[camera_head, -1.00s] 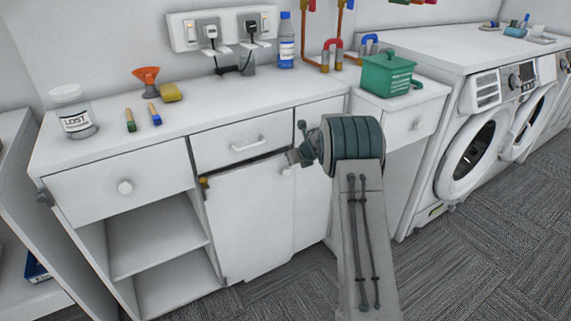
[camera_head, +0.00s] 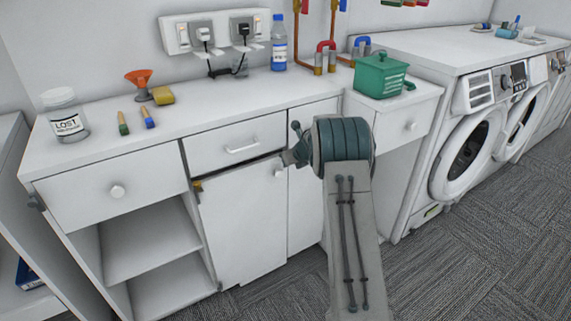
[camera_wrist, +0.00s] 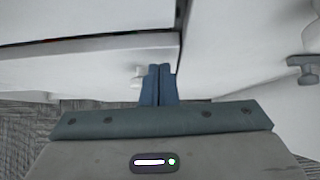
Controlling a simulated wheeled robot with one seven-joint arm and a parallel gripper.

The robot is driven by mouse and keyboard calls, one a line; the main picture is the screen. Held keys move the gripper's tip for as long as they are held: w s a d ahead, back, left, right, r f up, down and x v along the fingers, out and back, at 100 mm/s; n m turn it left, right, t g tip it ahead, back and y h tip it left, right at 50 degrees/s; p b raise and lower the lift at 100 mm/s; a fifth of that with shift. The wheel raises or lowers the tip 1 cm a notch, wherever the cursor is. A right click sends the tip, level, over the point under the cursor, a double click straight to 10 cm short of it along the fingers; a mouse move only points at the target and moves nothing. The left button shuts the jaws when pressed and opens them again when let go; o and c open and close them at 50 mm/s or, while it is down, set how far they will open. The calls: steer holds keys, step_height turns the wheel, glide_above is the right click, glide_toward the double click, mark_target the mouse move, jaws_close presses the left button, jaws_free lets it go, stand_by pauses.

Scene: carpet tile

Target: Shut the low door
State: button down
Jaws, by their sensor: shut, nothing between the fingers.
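The low door (camera_head: 240,222) is the white cabinet door below the middle drawer, with a brass-coloured hinge at its upper left and a small knob (camera_head: 279,173) at its upper right. A dark gap shows along its top edge, so it stands slightly ajar. In the wrist view the door (camera_wrist: 85,68) fills the left, with its knob (camera_wrist: 138,76) just left of my fingers. My gripper (camera_wrist: 161,68) is shut and empty, in front of the door near its free edge. I cannot tell whether the fingertips touch it. In the head view my arm hides the fingers.
The middle drawer (camera_head: 238,143) is just above the door. Open shelves (camera_head: 150,240) lie to its left, and another white panel (camera_head: 313,185) to its right. Washing machines (camera_head: 470,150) stand further right. Carpet (camera_head: 460,265) in front is clear.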

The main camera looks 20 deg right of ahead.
steer(key=s+f+v, duration=0.2)
steer(key=v, duration=1)
steer(key=s+r+m+t+h+p, duration=0.35)
steer(key=r+m+p, duration=0.25)
steer(key=r+m, duration=0.75)
steer(key=s+r+m+g+h+p, duration=0.2)
steer(key=s+r+m+h+p, duration=0.1)
steer(key=s+r+m, duration=0.6)
steer(key=s+a+m+g+y+p, duration=0.1)
steer(key=s+a+m, duration=0.3)
steer(key=s, duration=0.5)
steer(key=s+a+m+g+y+p, duration=0.1)
steer(key=s+a+m+g+p, duration=0.3)
steer(key=s+m, duration=0.3)
steer(key=s+a+m+g+y+p, duration=0.1)
steer(key=s+a+m, duration=0.3)
steer(key=s, duration=0.7)
steer(key=shift+s+a+m+g+y+p, duration=0.3)
steer(key=shift+m+g+p, duration=0.4)
steer(key=shift+m, duration=0.55)
